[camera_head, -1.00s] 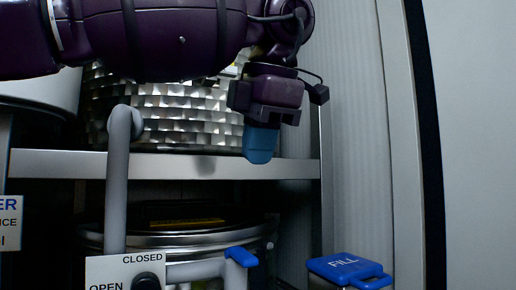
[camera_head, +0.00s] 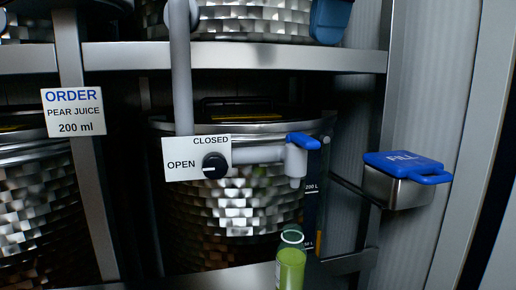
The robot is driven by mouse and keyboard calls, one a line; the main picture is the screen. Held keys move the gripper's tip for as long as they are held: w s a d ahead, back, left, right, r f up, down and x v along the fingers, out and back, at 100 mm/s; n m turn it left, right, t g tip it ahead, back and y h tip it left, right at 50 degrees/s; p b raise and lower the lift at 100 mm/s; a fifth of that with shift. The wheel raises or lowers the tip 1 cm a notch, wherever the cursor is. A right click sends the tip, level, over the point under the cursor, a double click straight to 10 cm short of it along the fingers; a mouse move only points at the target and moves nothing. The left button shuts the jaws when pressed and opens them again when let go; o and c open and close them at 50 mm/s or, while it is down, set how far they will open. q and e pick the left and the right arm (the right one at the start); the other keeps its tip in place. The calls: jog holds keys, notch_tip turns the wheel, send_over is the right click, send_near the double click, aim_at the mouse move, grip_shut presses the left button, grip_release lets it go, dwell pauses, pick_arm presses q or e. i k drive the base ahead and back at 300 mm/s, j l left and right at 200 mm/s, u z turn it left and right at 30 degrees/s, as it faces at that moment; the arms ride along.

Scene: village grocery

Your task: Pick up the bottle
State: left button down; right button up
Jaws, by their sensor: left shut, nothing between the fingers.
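A bottle (camera_head: 291,264) with green contents stands upright at the bottom of the head view, below the spout (camera_head: 297,165) of the tap. Its lower end is cut off by the frame edge. My right gripper is not in view.
A metal tank (camera_head: 235,215) stands behind the bottle. A sign reading OPEN and CLOSED (camera_head: 190,173) has a black knob (camera_head: 215,165). A blue FILL lever (camera_head: 405,165) juts out at the right. An order card (camera_head: 73,113) reads pear juice, 200 ml.

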aim_at(291, 257)
jog(key=k, duration=0.95)
